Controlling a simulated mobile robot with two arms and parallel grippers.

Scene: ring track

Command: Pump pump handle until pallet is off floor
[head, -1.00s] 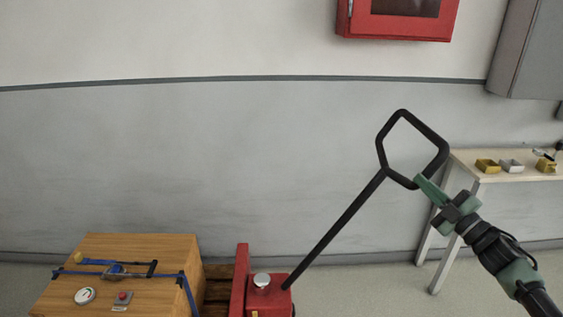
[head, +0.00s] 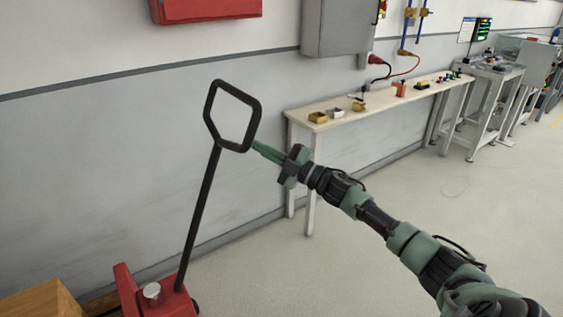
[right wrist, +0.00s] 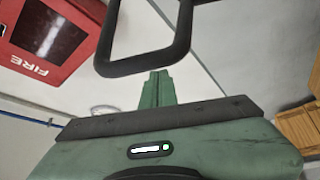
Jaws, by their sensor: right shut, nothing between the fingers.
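The black pump handle (head: 198,215) rises from the red pump unit (head: 165,303) at the lower left of the head view, leaning a little right. It ends in an open loop. My right gripper (head: 257,146) is shut and empty, its green fingertips at the loop's lower right side. In the right wrist view the fingers (right wrist: 157,84) point at the loop's bar (right wrist: 150,65); I cannot tell whether they touch it. A sliver of the wooden pallet (head: 101,304) shows beside the red unit; its height off the floor cannot be seen. My left gripper is out of view.
A brown box (head: 42,301) is at the lower left. A narrow bench (head: 375,110) with small bins stands along the wall, beneath a grey cabinet (head: 340,28). A red fire box (right wrist: 50,40) hangs on the wall. The floor (head: 420,215) to the right is clear.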

